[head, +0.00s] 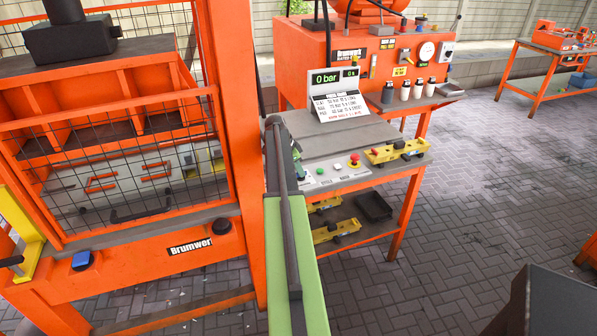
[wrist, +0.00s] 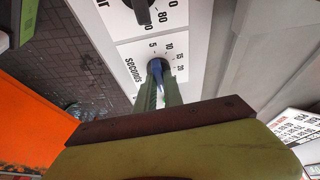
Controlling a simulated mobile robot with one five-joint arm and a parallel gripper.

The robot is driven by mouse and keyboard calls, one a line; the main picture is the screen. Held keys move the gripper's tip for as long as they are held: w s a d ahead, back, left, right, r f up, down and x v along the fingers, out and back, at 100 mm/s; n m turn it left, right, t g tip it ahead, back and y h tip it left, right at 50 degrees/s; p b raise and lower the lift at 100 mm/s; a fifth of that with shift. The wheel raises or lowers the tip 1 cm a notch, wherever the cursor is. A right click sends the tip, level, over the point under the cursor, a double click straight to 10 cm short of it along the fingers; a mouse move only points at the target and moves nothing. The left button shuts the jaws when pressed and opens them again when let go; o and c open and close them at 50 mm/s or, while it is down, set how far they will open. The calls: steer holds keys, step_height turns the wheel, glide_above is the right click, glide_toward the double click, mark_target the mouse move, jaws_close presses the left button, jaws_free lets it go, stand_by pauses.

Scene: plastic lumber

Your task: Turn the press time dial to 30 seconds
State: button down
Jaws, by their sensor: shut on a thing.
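The press time dial (wrist: 155,66) is in the upper middle of the wrist view, on a white panel marked "seconds" with 5, 10, 15 and 20 legible around it. My gripper (wrist: 158,82) has its two green fingers closed on the dial's blue knob, one on each side. Part of the knob and the rest of the scale are hidden by the fingers, so I cannot tell its exact setting. In the head view my arm covers the dial. The display (head: 336,78) reads "0 bar" and a 0 in its right window.
A second dial (wrist: 142,12), with a black knob, lies just above in the wrist view. The console table (head: 330,135) carries green, white and red buttons and a yellow tool (head: 392,152). The orange press (head: 120,250) with its mesh guard stands close on the left. Open paving lies right.

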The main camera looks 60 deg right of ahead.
steer(key=shift+w, duration=0.2)
stand_by(0.4)
steer(key=c, duration=1.5)
jaws_free()
steer(key=shift+o, duration=0.2)
step_height(320, 180, up, 6)
steer(key=p, duration=0.5)
steer(key=shift+f, duration=0.25)
steer(key=s+d+r+p, duration=0.1)
steer(key=s+r+p, duration=0.4)
steer(key=s, duration=0.6)
steer(key=shift+s+r+p, duration=0.3)
steer(key=shift+s+p, duration=0.1)
steer(key=shift+p, duration=0.15)
